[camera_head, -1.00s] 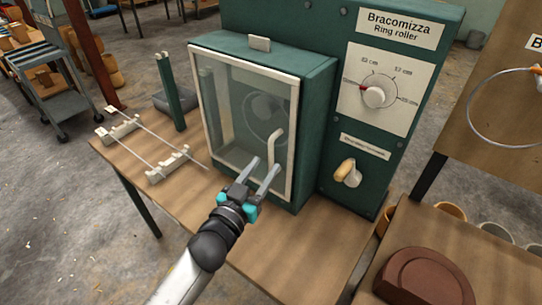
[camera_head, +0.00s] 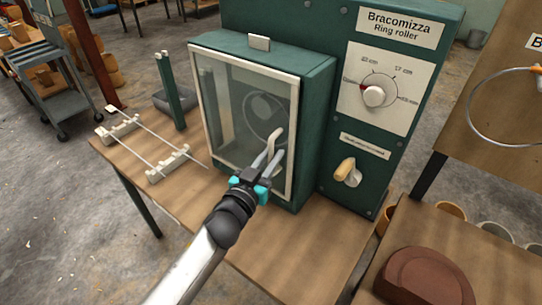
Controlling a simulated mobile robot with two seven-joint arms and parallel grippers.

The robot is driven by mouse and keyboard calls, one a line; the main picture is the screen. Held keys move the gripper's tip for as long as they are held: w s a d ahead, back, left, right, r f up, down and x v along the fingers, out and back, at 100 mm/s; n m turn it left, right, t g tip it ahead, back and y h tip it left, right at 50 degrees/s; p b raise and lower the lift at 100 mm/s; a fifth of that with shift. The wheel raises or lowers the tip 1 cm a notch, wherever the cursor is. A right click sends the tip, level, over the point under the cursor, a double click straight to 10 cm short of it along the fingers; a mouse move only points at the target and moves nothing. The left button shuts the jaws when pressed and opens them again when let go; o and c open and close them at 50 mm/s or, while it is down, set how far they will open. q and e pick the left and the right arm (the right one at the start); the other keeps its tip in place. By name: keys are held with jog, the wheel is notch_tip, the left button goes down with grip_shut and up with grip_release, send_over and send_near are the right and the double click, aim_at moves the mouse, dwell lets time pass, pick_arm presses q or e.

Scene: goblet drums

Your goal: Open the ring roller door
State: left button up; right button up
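The ring roller (camera_head: 320,85) is a green machine on a wooden table. Its door (camera_head: 228,120) is a clear pane in a pale frame, and it looks shut. A pale upright handle (camera_head: 273,143) sits on the door's right side. My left gripper (camera_head: 266,163) is at the lower part of the handle, its two grey fingers pointing up at it. The fingers look a little apart; whether they touch the handle I cannot tell. My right gripper is out of view.
A dial (camera_head: 375,96) and a lever knob (camera_head: 346,170) are on the machine's right panel. Rods on white holders (camera_head: 168,164) and a green post (camera_head: 171,90) stand left of the machine. A brown round block (camera_head: 428,278) is at lower right.

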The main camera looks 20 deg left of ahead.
pick_arm(q)
grip_shut()
dwell(1.0)
